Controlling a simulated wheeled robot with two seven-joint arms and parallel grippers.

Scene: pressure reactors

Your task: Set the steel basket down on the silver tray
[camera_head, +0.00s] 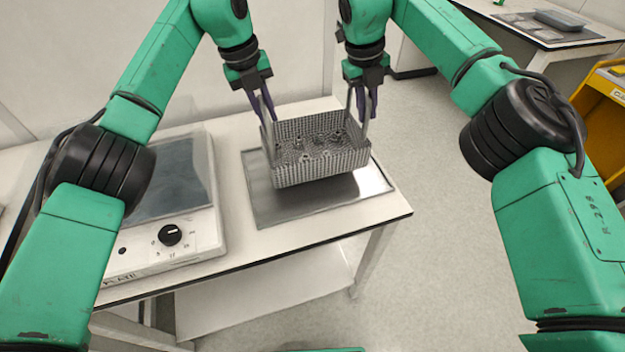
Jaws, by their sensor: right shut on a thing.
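The steel basket (320,165) is a grey mesh box with an upright handle at each side and several small dark parts inside. It is over the silver tray (290,208), which lies flat on the white table. A shadow falls on the tray below and right of the basket; it seems held slightly above the tray, though the gap is hard to judge. My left gripper (263,110) is shut on the basket's left handle. My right gripper (364,108) is shut on its right handle. The basket hides the tray's middle and back.
A white device with a dark flat top and black knob (170,235) stands close left of the tray. The table's right edge is near the tray. A second table (570,50) and a yellow cart (605,120) are at the right, beyond open floor.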

